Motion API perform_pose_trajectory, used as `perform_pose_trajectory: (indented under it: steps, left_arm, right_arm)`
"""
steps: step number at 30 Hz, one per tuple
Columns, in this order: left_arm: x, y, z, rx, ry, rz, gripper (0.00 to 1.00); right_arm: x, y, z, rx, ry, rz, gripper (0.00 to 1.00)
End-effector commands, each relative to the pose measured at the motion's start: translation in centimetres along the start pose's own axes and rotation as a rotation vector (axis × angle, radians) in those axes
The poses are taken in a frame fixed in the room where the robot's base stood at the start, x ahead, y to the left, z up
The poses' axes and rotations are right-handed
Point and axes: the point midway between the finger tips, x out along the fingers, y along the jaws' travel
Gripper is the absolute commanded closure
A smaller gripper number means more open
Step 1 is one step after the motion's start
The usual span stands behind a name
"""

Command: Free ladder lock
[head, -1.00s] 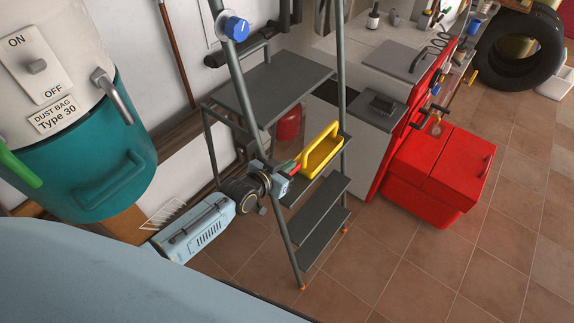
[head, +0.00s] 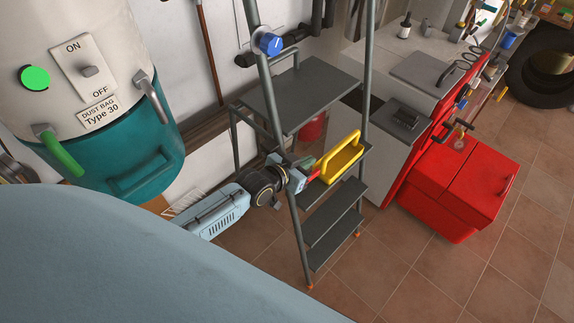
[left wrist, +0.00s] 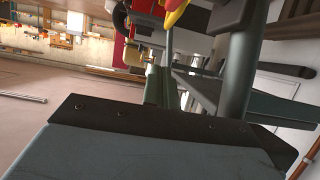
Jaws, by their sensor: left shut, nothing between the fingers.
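A dark grey folding ladder (head: 322,235) stands in the middle of the head view, with a platform and several steps. A round blue knob (head: 268,43) with a white rim shows at its upper left rail. I cannot tell which part is its lock. My left gripper (head: 305,174) is at the left rail, below the platform, beside a yellow tray (head: 340,158). In the left wrist view a ladder rail (left wrist: 240,75) rises close by. My right gripper is not in view.
A white and teal dust collector (head: 140,172) with handles stands at the left. A red chest (head: 460,180) and a workbench (head: 385,150) stand right of the ladder. A tyre (head: 540,75) lies at the far right. Tiled floor is clear in front of the chest.

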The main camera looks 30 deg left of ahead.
Motion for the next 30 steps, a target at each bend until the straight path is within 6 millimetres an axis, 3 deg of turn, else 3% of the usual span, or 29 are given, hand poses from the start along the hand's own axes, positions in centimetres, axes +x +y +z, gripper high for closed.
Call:
perform_pose_trajectory:
  steps: [6, 13, 26, 30]
  left_arm:
    - [-4.3, 0.0, 0.4, 0.002, -0.004, 0.0, 1.0]
    - [-7.4, 0.0, 0.3, 0.001, -0.004, 0.0, 1.0]
    - [-8.3, 0.0, 0.2, 0.001, -0.003, -0.001, 1.0]
    - [-8.1, -0.1, 1.3, -0.001, -0.018, -0.005, 1.0]
  right_arm:
    - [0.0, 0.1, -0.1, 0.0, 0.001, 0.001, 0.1]
    - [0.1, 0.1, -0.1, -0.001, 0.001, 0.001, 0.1]
    - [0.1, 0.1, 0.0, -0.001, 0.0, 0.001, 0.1]
    - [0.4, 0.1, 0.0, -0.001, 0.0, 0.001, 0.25]
